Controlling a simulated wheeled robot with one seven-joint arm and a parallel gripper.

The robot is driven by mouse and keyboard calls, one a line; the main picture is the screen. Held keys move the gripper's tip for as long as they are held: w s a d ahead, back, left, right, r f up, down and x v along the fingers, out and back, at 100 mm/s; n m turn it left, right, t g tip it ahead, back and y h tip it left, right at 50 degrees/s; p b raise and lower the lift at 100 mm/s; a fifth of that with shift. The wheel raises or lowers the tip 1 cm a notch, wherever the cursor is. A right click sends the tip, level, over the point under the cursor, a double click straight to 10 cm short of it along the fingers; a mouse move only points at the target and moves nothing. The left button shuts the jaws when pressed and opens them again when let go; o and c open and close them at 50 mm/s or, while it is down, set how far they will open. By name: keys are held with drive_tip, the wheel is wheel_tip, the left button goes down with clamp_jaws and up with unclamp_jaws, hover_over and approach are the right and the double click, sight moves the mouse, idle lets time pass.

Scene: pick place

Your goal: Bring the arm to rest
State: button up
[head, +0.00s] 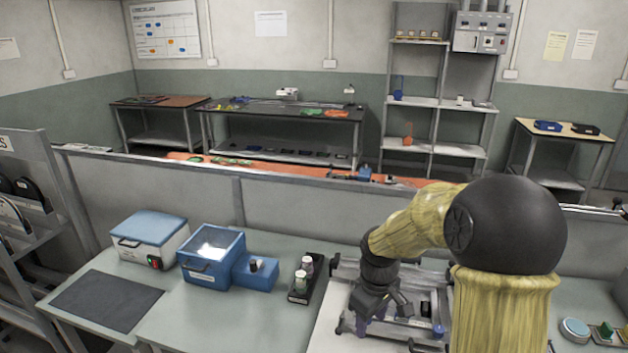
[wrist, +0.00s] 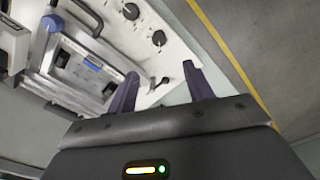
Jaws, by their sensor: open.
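My gripper (wrist: 160,88) is open in the wrist view, with its two dark fingers apart and nothing between them. In the head view my arm bends over from the right and points down over the metal frame fixture (head: 345,270) on the table. The wrist hides part of the fixture. I cannot tell how high the fingers are above it.
On the table (head: 190,325) stand a blue-lidded box (head: 150,235), a blue bin with a clear lid (head: 212,262), a small blue block (head: 256,272) and a black rack with bottles (head: 303,283). A dark mat (head: 106,302) lies at left. A low partition (head: 300,218) runs behind.

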drive_tip(key=s+r+m+t, duration=0.1)
drive_tip(key=s+m+t, duration=0.1)
drive_tip(key=s+m, duration=0.5)
drive_tip(key=s, duration=0.6)
drive_tip(key=shift+s+m, duration=0.15)
drive_tip(key=shift+m, duration=0.25)
drive_tip(key=shift+r, duration=0.1)
